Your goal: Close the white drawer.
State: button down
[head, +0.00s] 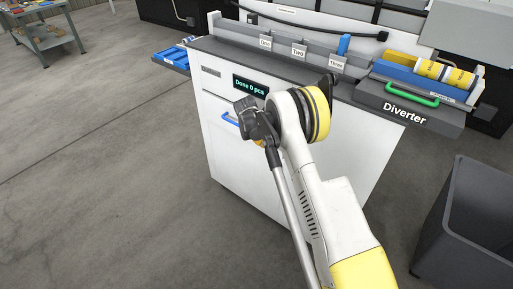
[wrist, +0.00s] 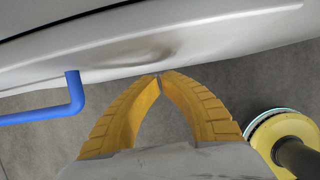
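The white cabinet (head: 242,182) stands in the middle of the head view under a dark top. A blue handle (head: 229,118) shows on its front, left of my arm, which covers part of the front. In the wrist view a white panel (wrist: 215,32) crosses the top, with the blue bar handle (wrist: 45,114) at its left. My gripper (wrist: 158,75) has two yellow fingers whose tips meet with nothing between them. The tips are close to the panel's edge, right of the handle; touching cannot be told. How far the drawer stands out cannot be told.
A dark diverter box (head: 410,103) with a green handle juts out at the cabinet's right. A dark open bin (head: 470,215) stands at lower right. A blue tray (head: 172,58) sticks out at the left. The grey floor (head: 100,190) at left is clear.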

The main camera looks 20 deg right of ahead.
jog(key=shift+w+d, duration=0.3)
jog(key=shift+d, duration=0.05)
jog(key=shift+w+d+r, duration=0.3)
jog(key=shift+w+d, duration=0.2)
jog(key=shift+d, duration=0.25)
